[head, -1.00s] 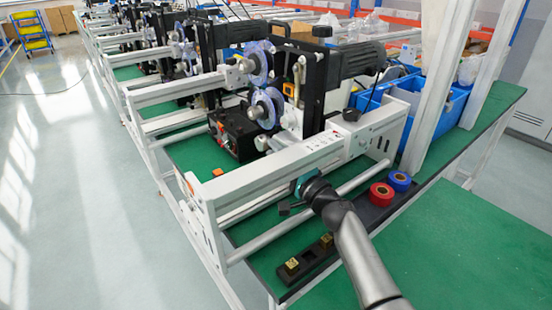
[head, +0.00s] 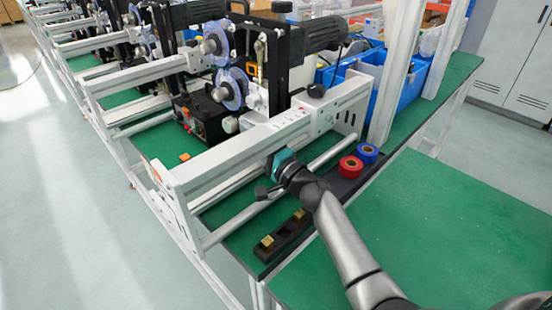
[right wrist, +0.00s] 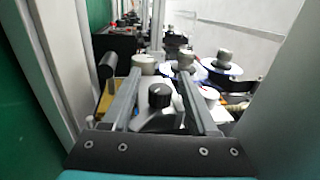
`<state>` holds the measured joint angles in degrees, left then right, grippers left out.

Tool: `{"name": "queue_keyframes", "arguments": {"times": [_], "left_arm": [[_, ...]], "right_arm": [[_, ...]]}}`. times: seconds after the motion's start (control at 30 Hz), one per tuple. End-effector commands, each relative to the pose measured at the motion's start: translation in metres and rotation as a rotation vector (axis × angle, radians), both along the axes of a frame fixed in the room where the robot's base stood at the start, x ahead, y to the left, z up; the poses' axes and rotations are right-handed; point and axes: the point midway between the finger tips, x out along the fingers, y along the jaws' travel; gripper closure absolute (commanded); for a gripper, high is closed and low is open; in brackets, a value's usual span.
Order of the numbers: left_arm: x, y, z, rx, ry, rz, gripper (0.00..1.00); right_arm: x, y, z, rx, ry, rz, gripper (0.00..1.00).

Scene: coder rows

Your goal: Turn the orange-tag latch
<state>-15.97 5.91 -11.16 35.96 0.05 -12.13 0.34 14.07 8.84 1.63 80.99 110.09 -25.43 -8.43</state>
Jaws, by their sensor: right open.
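In the head view, an orange-edged square tag (head: 252,70) shows on the black machine, beside an upright metal lever. A second, flat orange piece (head: 185,157) lies lower, behind the white front rail. I cannot tell which of these marks the latch. My right gripper (head: 266,191), with its teal body, is by the front rail and its round bar, well apart from both orange pieces. In the right wrist view, my right gripper (right wrist: 160,88) is open. A black knob (right wrist: 160,96) appears between its fingers; I cannot tell its distance. My left gripper is out of view.
Red tape (head: 350,167) and blue tape (head: 367,154) sit in a black tray at the bench's front. A black block with brass pieces (head: 268,241) lies nearer. Blue bins (head: 410,92) stand behind a white post (head: 396,70). The front-right green top (head: 440,220) is clear.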

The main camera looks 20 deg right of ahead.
Motion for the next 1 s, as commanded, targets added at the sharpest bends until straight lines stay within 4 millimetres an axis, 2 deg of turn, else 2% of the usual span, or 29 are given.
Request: {"name": "queue_keyframes", "arguments": {"times": [0.6,0.8,1.0], "left_arm": [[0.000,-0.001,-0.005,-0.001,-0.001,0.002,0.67],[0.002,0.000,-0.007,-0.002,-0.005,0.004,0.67],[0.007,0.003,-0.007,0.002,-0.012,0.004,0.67]], "right_arm": [[-0.101,-0.041,-0.020,-0.001,0.002,-0.001,0.41],[-0.119,-0.049,-0.023,0.001,0.001,-0.001,0.41],[-0.124,-0.050,-0.023,0.000,0.000,0.001,0.41]]}}
